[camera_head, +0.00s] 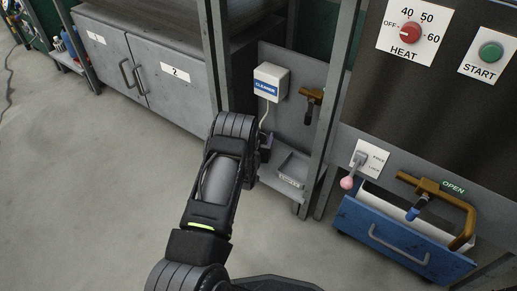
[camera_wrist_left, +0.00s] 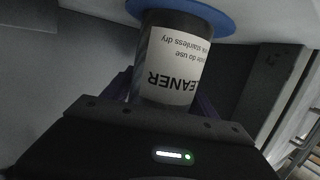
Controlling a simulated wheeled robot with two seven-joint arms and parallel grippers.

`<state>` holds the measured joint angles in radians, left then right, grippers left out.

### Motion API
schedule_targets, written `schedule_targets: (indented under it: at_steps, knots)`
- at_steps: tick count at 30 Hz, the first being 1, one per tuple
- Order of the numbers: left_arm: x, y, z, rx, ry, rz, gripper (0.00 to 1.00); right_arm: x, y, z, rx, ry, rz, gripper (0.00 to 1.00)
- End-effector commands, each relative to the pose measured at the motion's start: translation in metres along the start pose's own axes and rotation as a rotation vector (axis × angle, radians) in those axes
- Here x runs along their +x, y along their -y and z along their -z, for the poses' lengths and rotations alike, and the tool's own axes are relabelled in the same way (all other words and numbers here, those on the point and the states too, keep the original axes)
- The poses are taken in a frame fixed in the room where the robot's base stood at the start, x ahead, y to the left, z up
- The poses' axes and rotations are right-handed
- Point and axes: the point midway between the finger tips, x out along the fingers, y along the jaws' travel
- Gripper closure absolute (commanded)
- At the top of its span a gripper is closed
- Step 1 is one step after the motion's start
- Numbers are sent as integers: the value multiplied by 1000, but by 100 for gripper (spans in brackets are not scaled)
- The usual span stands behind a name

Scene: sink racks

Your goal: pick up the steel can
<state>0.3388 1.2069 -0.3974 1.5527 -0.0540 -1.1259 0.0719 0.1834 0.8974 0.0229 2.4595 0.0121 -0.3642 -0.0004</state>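A dark grey can (camera_wrist_left: 152,58) with a white label reading CLEANER, upside down in the picture, shows in the left wrist view. A blue disc (camera_wrist_left: 190,12) is at its far end. The fingers of my left gripper (camera_wrist_left: 165,98) lie along both sides of the can, close to it. Whether they press on it I cannot tell. In the head view my left gripper (camera_head: 266,148) is at the bay under the cleaner dispenser, largely behind my own wrist. The can is hidden there. My right gripper is not in view.
A white dispenser box (camera_head: 271,83) marked CLEANER hangs above the bay, with a brass tap (camera_head: 312,97) beside it. A small tray (camera_head: 290,172) sits low, just right of my gripper. Steel posts flank the bay. A blue drawer (camera_head: 385,246) is right. The floor at left is clear.

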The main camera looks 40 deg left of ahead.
Motion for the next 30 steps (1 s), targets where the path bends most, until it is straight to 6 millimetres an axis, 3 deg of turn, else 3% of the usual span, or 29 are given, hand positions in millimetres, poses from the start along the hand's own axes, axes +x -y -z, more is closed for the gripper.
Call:
schedule_targets:
  at_steps: [19, 30]
  knots:
    - [0, 0, 0, 0, 0, 0, 87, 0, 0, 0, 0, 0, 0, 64]
    - [-2, 0, 11, 0, -1, 0, 87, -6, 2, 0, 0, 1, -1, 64]
